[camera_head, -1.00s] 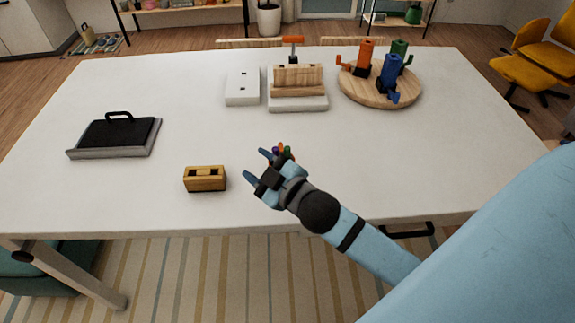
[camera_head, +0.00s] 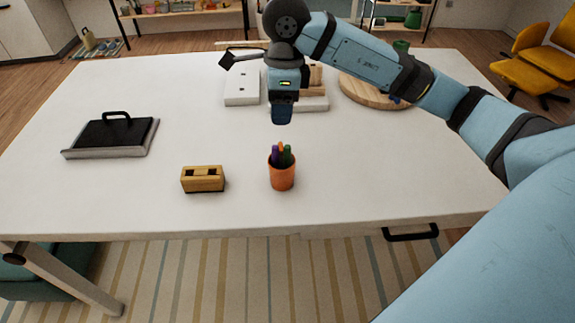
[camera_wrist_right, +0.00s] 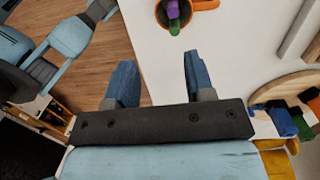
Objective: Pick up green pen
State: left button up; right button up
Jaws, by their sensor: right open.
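The green pen (camera_head: 287,155) stands in an orange cup (camera_head: 282,178) near the front middle of the white table, beside a purple pen (camera_head: 276,153). In the right wrist view the green pen (camera_wrist_right: 174,26) and the cup (camera_wrist_right: 157,14) show at the top edge, beyond the fingertips. My right gripper (camera_head: 282,116) points down behind and above the cup, apart from the pens. In the right wrist view its two blue fingers (camera_wrist_right: 158,65) are spread with nothing between them. My left gripper is not in view.
A small wooden block with slots (camera_head: 203,185) stands left of the cup. A black-and-grey tray with a handle (camera_head: 110,137) is farther left. A white box (camera_head: 241,92) and a round wooden board (camera_head: 365,95) are at the back. The table right of the cup is clear.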

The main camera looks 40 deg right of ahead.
aim_at(287, 146)
jog(key=shift+h, duration=0.6)
jog(key=f, duration=0.4)
jog(key=d+f+p, duration=0.1)
jog(key=f, duration=0.3)
jog(key=d+f, duration=0.1)
jog(key=f, duration=0.4)
jog(key=shift+w, duration=0.15)
grip_shut()
